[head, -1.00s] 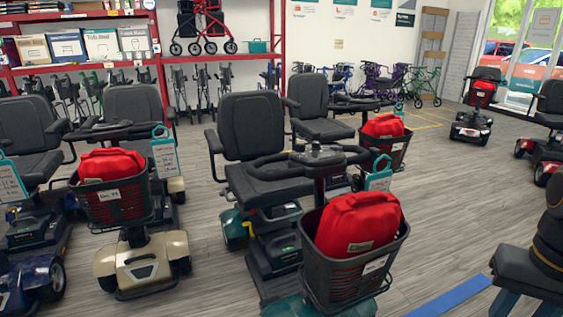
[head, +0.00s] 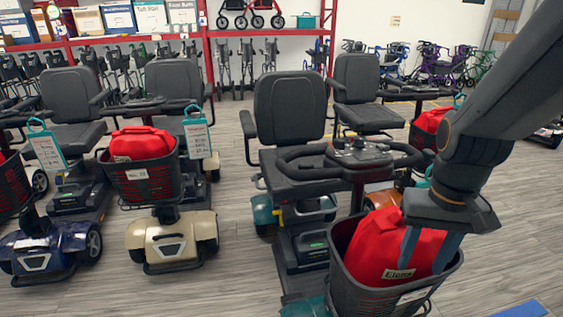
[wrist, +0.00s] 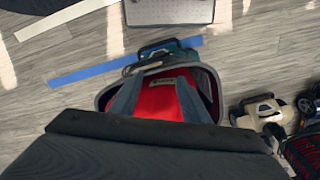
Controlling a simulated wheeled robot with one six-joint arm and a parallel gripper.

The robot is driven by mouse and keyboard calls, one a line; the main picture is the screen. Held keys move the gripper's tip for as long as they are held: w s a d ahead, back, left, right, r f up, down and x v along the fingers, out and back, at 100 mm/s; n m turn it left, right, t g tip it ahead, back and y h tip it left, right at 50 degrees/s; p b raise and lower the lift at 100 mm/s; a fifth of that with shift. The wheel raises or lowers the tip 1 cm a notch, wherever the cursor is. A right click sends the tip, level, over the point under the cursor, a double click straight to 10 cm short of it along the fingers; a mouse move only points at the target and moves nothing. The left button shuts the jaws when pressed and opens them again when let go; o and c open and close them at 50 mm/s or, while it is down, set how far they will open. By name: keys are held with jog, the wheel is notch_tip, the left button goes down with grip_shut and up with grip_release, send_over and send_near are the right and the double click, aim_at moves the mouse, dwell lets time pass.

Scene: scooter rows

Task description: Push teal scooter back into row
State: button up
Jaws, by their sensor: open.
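The teal scooter (head: 262,212) stands forward of the row in the head view, with a black seat, tiller and front basket (head: 345,240). A red bag (head: 375,250) with a name label fills the basket. The scooter's teal front is cut off at the bottom edge. My gripper (head: 428,262) is open and points down over the basket, its fingers in front of the bag. In the wrist view my gripper (wrist: 158,100) spans the red bag (wrist: 155,105) inside the basket rim (wrist: 103,98). I cannot tell whether the fingers touch the bag.
A cream scooter (head: 172,240) and a blue scooter (head: 38,245) stand to the left. An orange scooter (head: 383,200) is behind on the right. A blue floor strip (wrist: 85,75) lies beyond the scooter's front in the wrist view. Grey floor is open between the cream and teal scooters.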

jog(key=w+a+r+n+t+p, duration=0.1)
jog(key=w+a+r+n+p, duration=0.25)
jog(key=r+p, duration=0.55)
jog(key=w+a+r+n+t+p, duration=0.1)
jog(key=w+a+r+n+p, duration=0.2)
jog(key=r+p, duration=0.65)
jog(key=n+g, duration=0.1)
jog(key=n, duration=1.4)
send_over(309, 170)
jog(key=f, duration=0.7)
jog(key=shift+s+d+f+p, duration=0.1)
jog(key=shift+s+d+p, duration=0.1)
jog(key=shift+s+p, duration=0.15)
jog(key=shift+w+a+f, duration=0.15)
jog(key=shift+w+f, duration=0.05)
jog(key=shift+f, duration=0.4)
jog(key=shift+w+f+p, duration=0.15)
jog(key=shift+f+p, duration=1.2)
jog(key=shift+f, duration=2)
jog(key=shift+c, duration=0.5)
grip_shut()
